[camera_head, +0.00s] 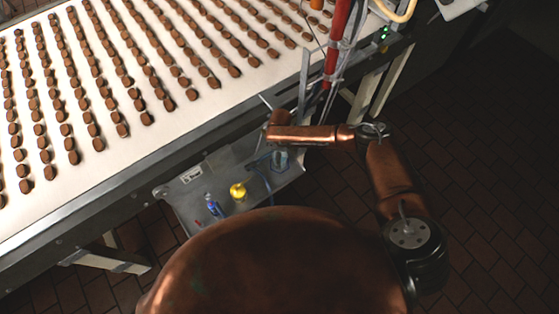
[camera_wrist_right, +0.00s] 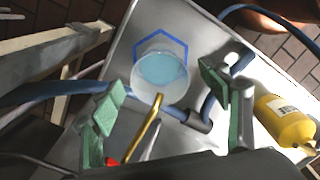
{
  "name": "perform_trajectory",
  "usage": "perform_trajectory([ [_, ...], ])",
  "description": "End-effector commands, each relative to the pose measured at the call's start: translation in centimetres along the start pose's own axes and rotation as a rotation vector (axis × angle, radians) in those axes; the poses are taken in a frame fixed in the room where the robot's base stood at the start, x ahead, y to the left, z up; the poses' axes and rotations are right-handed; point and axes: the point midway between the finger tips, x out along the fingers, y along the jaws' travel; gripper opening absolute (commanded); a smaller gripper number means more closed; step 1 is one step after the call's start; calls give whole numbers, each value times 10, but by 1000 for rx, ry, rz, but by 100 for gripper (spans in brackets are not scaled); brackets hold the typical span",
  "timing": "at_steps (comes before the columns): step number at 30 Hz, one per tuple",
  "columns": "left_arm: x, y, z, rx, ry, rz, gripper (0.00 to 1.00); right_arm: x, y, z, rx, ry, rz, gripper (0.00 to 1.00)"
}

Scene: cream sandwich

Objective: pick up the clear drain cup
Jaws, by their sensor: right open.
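The clear drain cup (camera_wrist_right: 162,72) holds pale blue liquid and stands upright on the grey tray in the right wrist view. A blue hexagon outline is marked around it. In the head view the cup (camera_head: 281,161) shows small near the tray's right end, close to the end of my right arm. My right gripper (camera_wrist_right: 164,92) is open, with one green-padded finger toward each side of the cup in the picture. The cup appears ahead of the fingers, and I cannot tell whether it lies between them. My left gripper is not in view.
A blue hose (camera_wrist_right: 207,107) crosses the tray (camera_wrist_right: 108,66) near the cup. In the head view, a blue bottle (camera_head: 212,205) is further left. The conveyor (camera_head: 150,142) carrying brown sandwich pieces runs above the tray.

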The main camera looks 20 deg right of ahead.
Motion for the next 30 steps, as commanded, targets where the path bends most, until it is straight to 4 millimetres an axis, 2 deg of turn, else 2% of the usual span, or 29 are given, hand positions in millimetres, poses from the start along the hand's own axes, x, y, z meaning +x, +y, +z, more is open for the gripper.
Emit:
perform_trajectory([
  [1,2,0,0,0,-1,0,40,8,0,-1,0,0,-1,70],
  [5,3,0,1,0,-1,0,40,20,0,0,1,0,0,70],
  [13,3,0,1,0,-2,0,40,22,0,-1,0,2,0,70],
  [30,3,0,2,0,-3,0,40,22,0,0,0,1,0,31],
])
